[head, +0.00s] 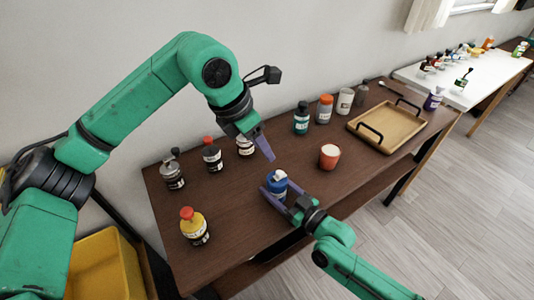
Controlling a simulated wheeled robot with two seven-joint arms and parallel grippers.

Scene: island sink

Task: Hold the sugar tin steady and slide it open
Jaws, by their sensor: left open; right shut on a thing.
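A small blue tin with a white top (277,182), the likeliest sugar tin, stands on the brown table near its front edge; its label is too small to read. My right gripper (278,190) comes from the front right and is shut on its body, one purple finger on each side. My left gripper (268,157) is open and empty above and behind the tin, pointing down toward it and apart from it. The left fingers overlap in this view, so their gap is hard to see.
Several bottles stand along the back, and a yellow bottle with a red cap (194,226) stands at the front left. The table (240,205) is clear left of the tin.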

